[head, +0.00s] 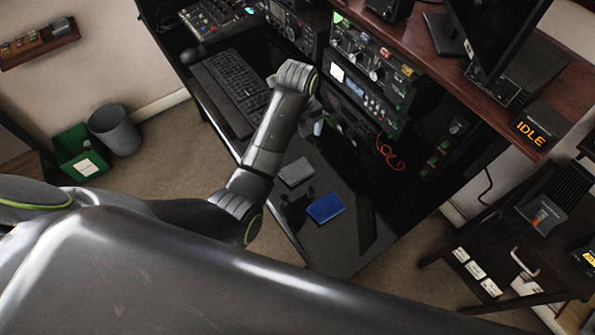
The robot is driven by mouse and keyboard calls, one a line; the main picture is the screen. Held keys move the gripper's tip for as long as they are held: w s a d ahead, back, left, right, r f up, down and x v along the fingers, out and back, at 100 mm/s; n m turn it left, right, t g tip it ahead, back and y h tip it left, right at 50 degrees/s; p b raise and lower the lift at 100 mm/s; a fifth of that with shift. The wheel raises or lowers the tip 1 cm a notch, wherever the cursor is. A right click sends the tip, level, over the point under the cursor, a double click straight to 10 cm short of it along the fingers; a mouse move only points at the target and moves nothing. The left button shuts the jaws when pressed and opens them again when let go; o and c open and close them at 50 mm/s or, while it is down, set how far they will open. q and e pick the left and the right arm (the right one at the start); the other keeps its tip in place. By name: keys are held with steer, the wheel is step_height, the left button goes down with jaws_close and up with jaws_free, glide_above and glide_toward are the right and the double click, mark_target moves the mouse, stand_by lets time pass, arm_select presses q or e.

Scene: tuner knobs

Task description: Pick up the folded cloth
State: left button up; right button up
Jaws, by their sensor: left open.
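A grey folded cloth (296,172) lies flat on the dark desk top (340,254), near the middle of the head view. My left arm reaches up over the desk, to the left of the cloth. My left gripper (314,124) is small and partly hidden behind my arm's last links. It is open, above the cloth in the picture and apart from it. I see nothing between its fingers. My right gripper is not in view.
A blue flat item (325,208) lies just below and right of the cloth. A keyboard (232,88) is at the upper left of the desk. Rack equipment (372,65) stands behind, with a red cable (390,153). Bins (117,129) stand on the floor at left.

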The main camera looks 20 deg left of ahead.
arm_select(q)
glide_toward(297, 170)
step_height(297, 170, down, 4)
steer(key=shift+r+p, duration=0.2)
steer(key=shift+p, duration=0.4)
steer(key=shift+f, duration=3)
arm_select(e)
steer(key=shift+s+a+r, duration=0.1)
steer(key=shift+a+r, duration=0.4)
arm_select(q)
steer(key=shift+c, duration=0.4)
steer(key=c, duration=0.6)
steer(key=shift+r, duration=0.1)
